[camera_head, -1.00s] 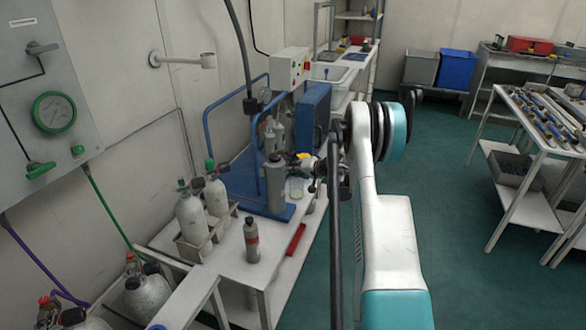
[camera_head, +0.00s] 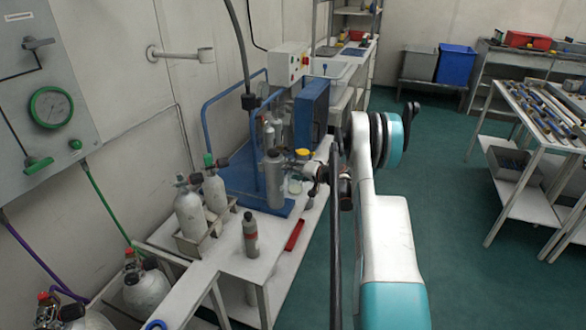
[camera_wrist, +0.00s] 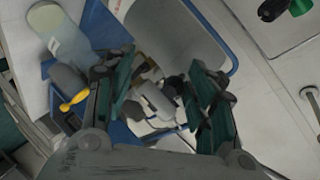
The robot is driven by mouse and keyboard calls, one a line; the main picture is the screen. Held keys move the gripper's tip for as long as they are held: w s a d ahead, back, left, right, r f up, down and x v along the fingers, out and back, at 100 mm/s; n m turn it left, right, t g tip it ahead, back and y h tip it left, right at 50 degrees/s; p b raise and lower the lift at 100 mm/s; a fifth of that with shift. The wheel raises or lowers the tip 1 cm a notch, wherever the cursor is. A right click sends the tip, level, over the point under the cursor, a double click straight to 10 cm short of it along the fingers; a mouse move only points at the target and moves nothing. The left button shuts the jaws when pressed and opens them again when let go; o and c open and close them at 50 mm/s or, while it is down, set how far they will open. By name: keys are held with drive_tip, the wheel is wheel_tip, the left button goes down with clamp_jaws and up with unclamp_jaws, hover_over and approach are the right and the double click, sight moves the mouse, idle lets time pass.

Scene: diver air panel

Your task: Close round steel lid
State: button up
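I cannot make out the round steel lid for sure in either view. My gripper (camera_head: 318,172) is over the right edge of the white bench (camera_head: 222,262), beside a grey cylinder (camera_head: 274,180) in the blue frame (camera_head: 240,178). A small yellow part (camera_head: 303,153) shows just left of the gripper; a yellow part (camera_wrist: 75,101) also shows in the wrist view. There my gripper (camera_wrist: 160,78) has its two dark fingers apart. Several grey and dark fittings (camera_wrist: 155,100) show between and beyond the fingers. I see nothing held.
White bottles (camera_head: 190,214) stand in a rack, with a small grey bottle (camera_head: 250,235) and a red bar (camera_head: 295,234) nearby on the bench. A gauge panel (camera_head: 45,90) is on the left wall. Green floor (camera_head: 440,230) lies open to the right, before a tool table (camera_head: 535,110).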

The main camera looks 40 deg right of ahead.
drive_tip(key=shift+r, duration=0.2)
idle(0.6)
drive_tip(key=v, duration=1.1)
drive_tip(key=shift+s, duration=0.4)
drive_tip(key=shift+a+r, duration=0.1)
